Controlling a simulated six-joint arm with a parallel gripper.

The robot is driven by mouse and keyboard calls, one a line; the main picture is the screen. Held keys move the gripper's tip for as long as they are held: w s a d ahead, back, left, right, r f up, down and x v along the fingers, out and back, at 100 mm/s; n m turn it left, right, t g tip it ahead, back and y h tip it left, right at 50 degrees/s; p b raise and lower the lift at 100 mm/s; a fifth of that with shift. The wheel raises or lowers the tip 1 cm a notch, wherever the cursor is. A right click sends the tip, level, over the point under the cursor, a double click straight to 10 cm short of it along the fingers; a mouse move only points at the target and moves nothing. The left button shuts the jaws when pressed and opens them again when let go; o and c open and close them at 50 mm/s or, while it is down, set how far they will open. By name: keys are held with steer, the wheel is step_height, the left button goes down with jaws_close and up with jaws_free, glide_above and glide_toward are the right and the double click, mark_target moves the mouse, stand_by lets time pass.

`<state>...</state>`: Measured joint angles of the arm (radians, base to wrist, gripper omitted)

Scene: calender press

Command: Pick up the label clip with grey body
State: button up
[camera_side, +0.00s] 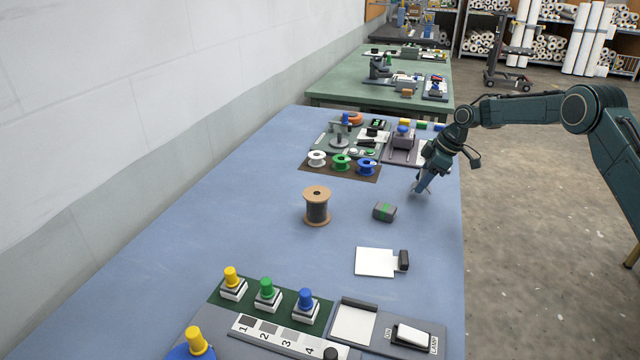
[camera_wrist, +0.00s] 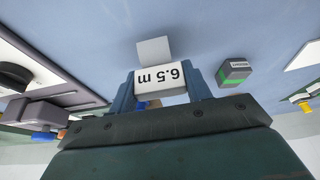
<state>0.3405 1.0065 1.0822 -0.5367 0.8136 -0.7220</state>
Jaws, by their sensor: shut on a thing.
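My gripper (camera_wrist: 161,88) is shut on a small block with a white face printed "6.5 m", the label clip (camera_wrist: 160,77), in the wrist view. One blue-grey finger is on each side of it. A flat light-grey square (camera_wrist: 154,50) shows just beyond the clip; I cannot tell whether it is part of it. In the side view my gripper (camera_side: 421,190) points down near the right edge of the blue table, and the clip is too small and covered to make out. I cannot tell whether it touches the table.
A grey block with a green band (camera_side: 384,212) lies near my gripper. A wire spool (camera_side: 317,207) stands to its left. A white card with a dark clip (camera_side: 375,262) lies nearer the camera. A tray of small spools (camera_side: 313,169) and devices is behind. The table's left part (camera_side: 200,220) is clear.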

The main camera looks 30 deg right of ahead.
mark_target(424, 173)
step_height(424, 173, up, 8)
stand_by(0.4)
stand_by(0.5)
